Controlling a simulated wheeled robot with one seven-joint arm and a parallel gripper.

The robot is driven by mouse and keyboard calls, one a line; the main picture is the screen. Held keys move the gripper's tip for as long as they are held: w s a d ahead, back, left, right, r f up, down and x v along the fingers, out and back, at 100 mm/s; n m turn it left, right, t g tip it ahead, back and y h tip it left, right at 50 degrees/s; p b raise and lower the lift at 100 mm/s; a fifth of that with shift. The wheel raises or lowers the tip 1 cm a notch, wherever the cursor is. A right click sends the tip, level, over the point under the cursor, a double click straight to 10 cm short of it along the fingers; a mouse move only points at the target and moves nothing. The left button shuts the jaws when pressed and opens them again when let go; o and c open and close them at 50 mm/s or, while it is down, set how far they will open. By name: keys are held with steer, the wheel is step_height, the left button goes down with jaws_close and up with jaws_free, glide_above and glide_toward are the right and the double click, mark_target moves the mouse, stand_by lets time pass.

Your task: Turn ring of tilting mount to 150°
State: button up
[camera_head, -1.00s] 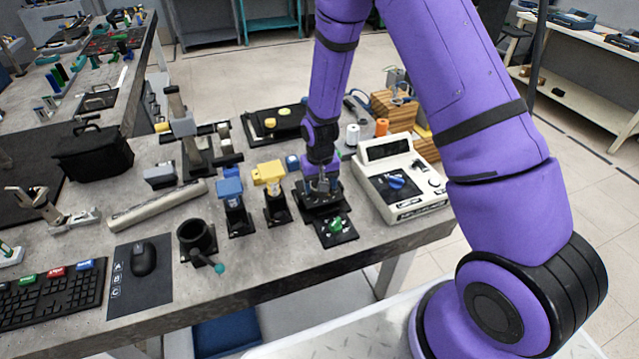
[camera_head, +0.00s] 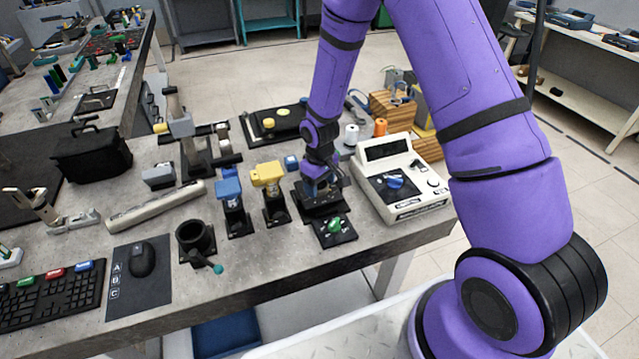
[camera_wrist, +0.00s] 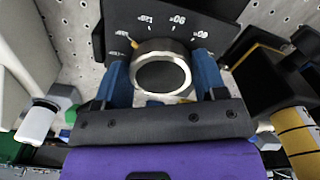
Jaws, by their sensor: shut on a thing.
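The tilting mount is a black dial plate (camera_wrist: 185,30) with white degree marks, and it fills the top middle of the wrist view. A silver ring (camera_wrist: 162,73) with a dark middle sits in front of it. A small orange mark (camera_wrist: 133,44) shows at the ring's upper left, near the marks on that side; its exact reading is too small to tell. My gripper (camera_wrist: 163,80) has its blue fingers on the ring's left and right sides, shut on it. In the head view my gripper (camera_head: 318,186) is at the mount's black base (camera_head: 322,207) and hides the ring.
A cream instrument box (camera_head: 405,185) with a blue knob stands close right of the mount. A black plate with a green knob (camera_head: 335,227) lies in front. A yellow-topped stand (camera_head: 268,174) and a blue-topped stand (camera_head: 229,188) are to the left.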

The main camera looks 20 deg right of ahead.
mark_target(320, 185)
stand_by(0.3)
steer(key=o, duration=0.9)
steer(key=shift+w+r, duration=0.2)
steer(key=shift+r, duration=0.35)
steer(key=shift+s+a+r, duration=0.1)
steer(key=shift+s+r, duration=0.05)
steer(key=shift+r, duration=1.6)
steer(key=shift+s+r, duration=0.15)
steer(key=shift+r, duration=1.55)
steer(key=shift+r, duration=0.1)
